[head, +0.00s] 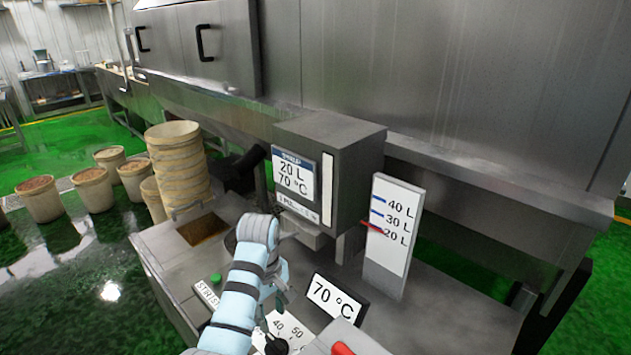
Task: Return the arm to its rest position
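My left arm reaches in from the bottom over the steel control bench (440,325). Its light blue, dark-banded links bend at the top, and my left gripper (272,293) hangs near the bend, partly hidden by the arm. Whether its fingers are open or shut is too small to tell. Below it are a dial plate (290,328) marked 40 and 50 and a black knob (276,346); the gripper appears apart from the knob. My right gripper is not in view.
A syrup display box (345,160) reads 20 L, 70 °C. Beside it stand a level gauge (392,235) with a red pointer near 20 L and a 70 °C sign (336,300). A green button (215,278) sits left of my arm. Stacked buckets (178,165) stand behind.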

